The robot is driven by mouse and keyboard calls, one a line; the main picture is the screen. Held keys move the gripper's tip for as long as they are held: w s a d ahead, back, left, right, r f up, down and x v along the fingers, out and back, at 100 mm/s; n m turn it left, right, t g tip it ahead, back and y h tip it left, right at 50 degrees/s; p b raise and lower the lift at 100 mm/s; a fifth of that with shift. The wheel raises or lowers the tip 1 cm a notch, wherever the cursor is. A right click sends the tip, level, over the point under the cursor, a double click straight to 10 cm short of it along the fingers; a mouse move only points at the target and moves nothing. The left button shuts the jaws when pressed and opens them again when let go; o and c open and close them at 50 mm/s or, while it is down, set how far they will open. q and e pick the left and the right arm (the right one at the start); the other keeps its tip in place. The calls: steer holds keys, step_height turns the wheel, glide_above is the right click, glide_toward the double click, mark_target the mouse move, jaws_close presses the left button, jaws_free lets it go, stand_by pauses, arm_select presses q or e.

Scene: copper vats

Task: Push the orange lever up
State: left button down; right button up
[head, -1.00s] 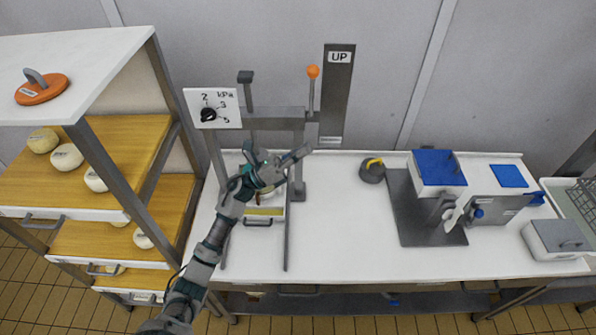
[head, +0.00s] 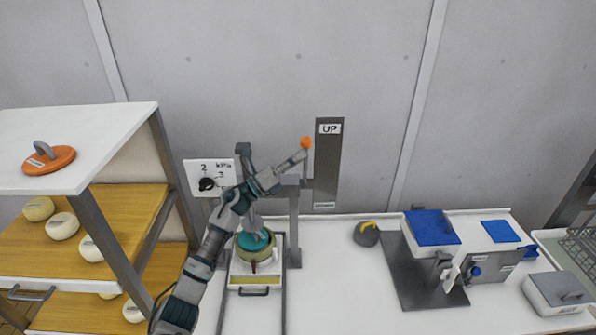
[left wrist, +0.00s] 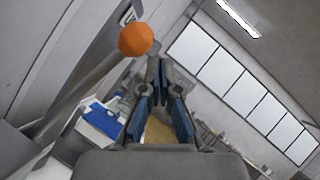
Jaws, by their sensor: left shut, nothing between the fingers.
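The orange lever knob (head: 306,143) is a small ball on a grey rod, in front of a dark upright plate (head: 326,165) marked UP at its top. In the left wrist view the knob (left wrist: 136,39) is large, on its rod, left of the fingers. My left gripper (head: 302,156) is shut and empty, with its tip close beside the lever just below the knob. I cannot tell whether it touches. In the left wrist view its fingers (left wrist: 160,70) come together at the tips. The right gripper does not show.
A dial panel (head: 211,176) stands left of the lever. Under my arm, a press frame holds a round mould with a teal lid (head: 254,241). A shelf (head: 80,185) with pale round cheeses is at left. Blue-topped boxes (head: 432,228) stand at right. The table between is mostly clear.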

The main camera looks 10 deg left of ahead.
arm_select(q)
steer(key=shift+w+a+r, duration=0.35)
steer(key=shift+w+r, duration=0.3)
steer(key=shift+w, duration=0.15)
steer(key=shift+w, duration=0.1)
